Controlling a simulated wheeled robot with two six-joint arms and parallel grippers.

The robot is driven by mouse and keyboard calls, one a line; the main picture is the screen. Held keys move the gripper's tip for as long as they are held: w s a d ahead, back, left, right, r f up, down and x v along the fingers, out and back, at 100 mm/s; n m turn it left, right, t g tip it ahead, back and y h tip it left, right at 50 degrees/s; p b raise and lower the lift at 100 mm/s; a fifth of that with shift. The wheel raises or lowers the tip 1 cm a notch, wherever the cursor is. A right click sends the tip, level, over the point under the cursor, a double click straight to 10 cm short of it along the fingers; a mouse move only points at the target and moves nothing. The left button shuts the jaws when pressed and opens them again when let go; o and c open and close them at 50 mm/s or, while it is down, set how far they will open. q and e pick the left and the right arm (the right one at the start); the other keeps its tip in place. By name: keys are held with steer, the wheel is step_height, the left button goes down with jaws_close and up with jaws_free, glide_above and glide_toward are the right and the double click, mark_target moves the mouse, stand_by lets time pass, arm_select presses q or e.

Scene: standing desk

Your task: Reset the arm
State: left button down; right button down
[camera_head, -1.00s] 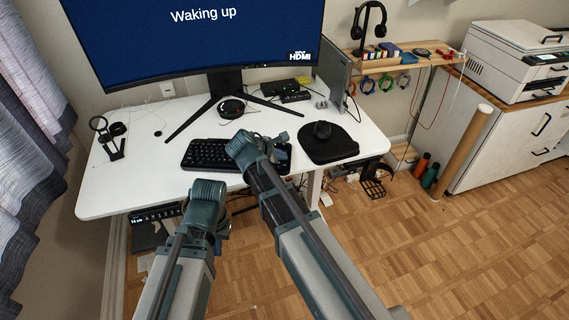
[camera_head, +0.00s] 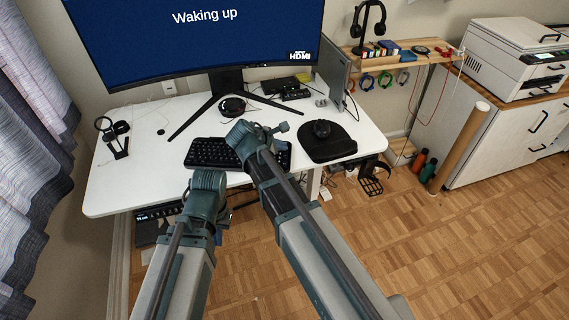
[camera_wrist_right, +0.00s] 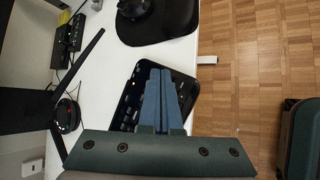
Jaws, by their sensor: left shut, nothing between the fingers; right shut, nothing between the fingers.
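My left arm ends in a teal wrist and gripper (camera_head: 208,182) at the front edge of the white desk in the head view. Its fingers are hard to make out, but the gripper is shut and empty. My right arm reaches further in, and its gripper (camera_head: 240,132) is in front of the black keyboard (camera_head: 207,153), hiding part of it. In the right wrist view, the blue fingers of the right gripper (camera_wrist_right: 160,88) are together with nothing between them, and the keyboard (camera_wrist_right: 185,88) shows behind them. I cannot tell how high above it they are.
The white desk (camera_head: 115,185) carries a monitor (camera_head: 200,50) on a splayed stand, a black mouse pad (camera_head: 327,147) with a mouse (camera_head: 321,129), and a small black stand (camera_head: 113,140) at left. A cabinet with a printer (camera_head: 505,65) stands at right. The wooden floor is open at lower right.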

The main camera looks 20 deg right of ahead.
steer(key=s+a+r+m+g+y+p, duration=0.1)
steer(key=s+a+m+g+y+p, duration=0.2)
steer(key=s, duration=0.9)
steer(key=s+a+r+m+g+y+p, duration=0.1)
steer(key=s+a+m+g+y+p, duration=0.1)
steer(key=s+a+m+p, duration=0.3)
steer(key=s+a+m+y, duration=0.1)
steer(key=s+a+m, duration=0.3)
steer(key=s, duration=0.2)
steer(key=shift+s+m+g, duration=0.35)
steer(key=shift+m+g, duration=0.05)
